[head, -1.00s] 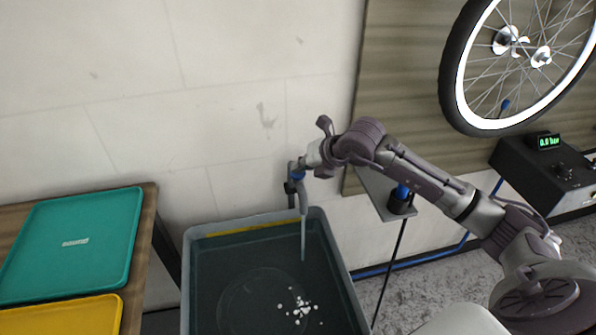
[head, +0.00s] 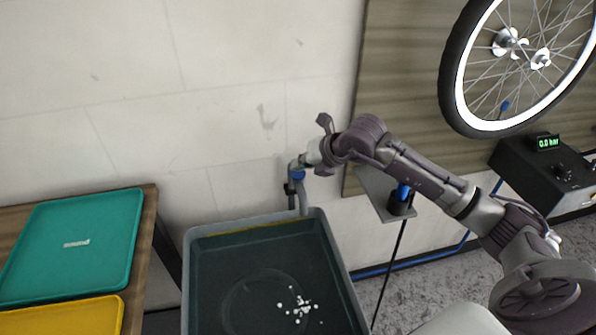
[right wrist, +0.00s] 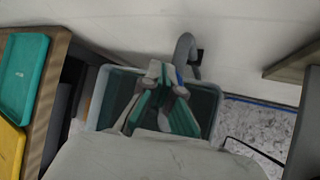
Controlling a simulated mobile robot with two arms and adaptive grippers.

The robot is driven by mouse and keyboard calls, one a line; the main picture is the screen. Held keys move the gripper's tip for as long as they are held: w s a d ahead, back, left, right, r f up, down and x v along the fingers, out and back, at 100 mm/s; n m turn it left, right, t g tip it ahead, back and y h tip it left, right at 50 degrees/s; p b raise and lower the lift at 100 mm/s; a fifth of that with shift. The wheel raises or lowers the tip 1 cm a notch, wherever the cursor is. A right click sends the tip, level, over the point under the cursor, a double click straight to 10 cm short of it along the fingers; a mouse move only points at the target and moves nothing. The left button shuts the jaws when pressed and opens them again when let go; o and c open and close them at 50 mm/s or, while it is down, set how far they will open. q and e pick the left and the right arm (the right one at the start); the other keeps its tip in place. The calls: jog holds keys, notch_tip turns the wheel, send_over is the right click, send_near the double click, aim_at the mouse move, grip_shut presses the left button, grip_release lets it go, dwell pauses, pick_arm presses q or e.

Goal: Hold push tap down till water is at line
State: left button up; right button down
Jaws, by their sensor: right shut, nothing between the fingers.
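The push tap (head: 303,200) is a grey spout with a blue part, fixed to the wall above the tub's back rim. No water stream shows below it now. My right gripper (head: 308,161) is shut and empty, right beside the top of the tap; I cannot tell whether it touches. In the right wrist view its fingers (right wrist: 158,85) overlap the tub beside the curved tap (right wrist: 187,52). The grey tub (head: 190,290) holds dark water (head: 225,265) with white bubbles. The yellow line (head: 270,229) shows as a thin strip at the back wall, just above the water. My left gripper is out of view.
A wooden table with a teal tray (head: 80,215) and a yellow tray (head: 60,318) stands left. A bracket (head: 385,195) with a cable, a black box (head: 545,175) with a green display and a wheel (head: 455,90) are right. The wall above the tub is bare.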

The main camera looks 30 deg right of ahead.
aim_at(300, 174)
jog(key=shift+r, duration=0.4)
jog(key=shift+r+p, duration=1.45)
jog(key=shift+r, duration=1.1)
jog(key=shift+f, duration=0.1)
